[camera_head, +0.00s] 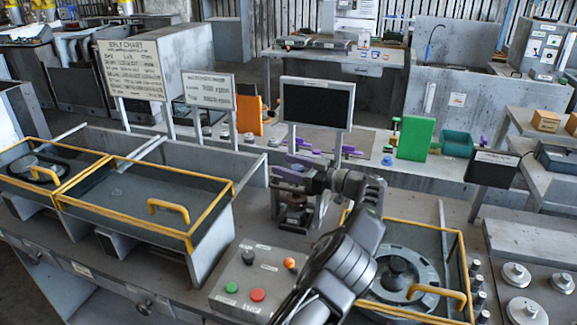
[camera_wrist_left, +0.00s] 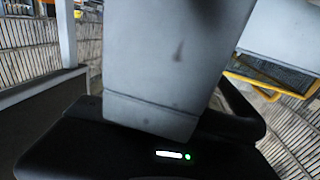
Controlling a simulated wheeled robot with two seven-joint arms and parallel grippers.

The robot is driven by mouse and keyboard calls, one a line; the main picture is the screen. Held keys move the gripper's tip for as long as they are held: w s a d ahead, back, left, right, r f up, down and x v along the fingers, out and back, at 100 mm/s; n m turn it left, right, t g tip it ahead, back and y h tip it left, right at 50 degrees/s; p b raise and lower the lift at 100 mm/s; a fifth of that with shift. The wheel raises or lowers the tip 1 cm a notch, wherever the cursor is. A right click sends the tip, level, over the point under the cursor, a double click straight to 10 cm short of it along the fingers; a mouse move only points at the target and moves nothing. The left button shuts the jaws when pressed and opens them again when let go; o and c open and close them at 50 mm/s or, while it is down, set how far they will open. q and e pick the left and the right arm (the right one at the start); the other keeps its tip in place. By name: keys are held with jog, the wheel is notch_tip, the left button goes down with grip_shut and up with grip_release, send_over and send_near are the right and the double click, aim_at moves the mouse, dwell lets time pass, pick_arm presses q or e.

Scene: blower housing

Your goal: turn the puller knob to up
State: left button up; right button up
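A grey control box (camera_head: 255,284) stands on the bench at the front middle. It carries a black knob (camera_head: 248,257), an orange knob (camera_head: 290,263), a green button (camera_head: 231,287) and a red button (camera_head: 257,295). The labels are too small to read, so I cannot tell which knob is the puller knob. My left gripper (camera_head: 292,172) is above and behind the box, in front of a small press-like fixture (camera_head: 296,212). Its finger gap is unclear. In the left wrist view a plain grey block (camera_wrist_left: 165,65) fills the middle. My right gripper is not seen.
A yellow-rimmed tray (camera_head: 125,198) stands at the left. A yellow-framed bay with a round cover (camera_head: 405,272) is at the right, partly behind my arm. A dark screen (camera_head: 317,103) stands behind my gripper. Round metal parts (camera_head: 516,275) lie at the far right.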

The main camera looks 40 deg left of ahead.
pick_arm(q)
jog(key=shift+d, duration=0.1)
jog(key=shift+w+d+f, duration=0.1)
jog(key=shift+d, duration=0.45)
jog(key=d, duration=0.2)
jog(key=d+b, duration=0.1)
jog(key=d, duration=0.1)
jog(key=shift+w, duration=0.35)
jog(key=shift+d+r, duration=0.2)
jog(key=shift+w+d+f+p, duration=0.1)
jog(key=shift+d+p, duration=0.4)
jog(key=shift+d, duration=0.5)
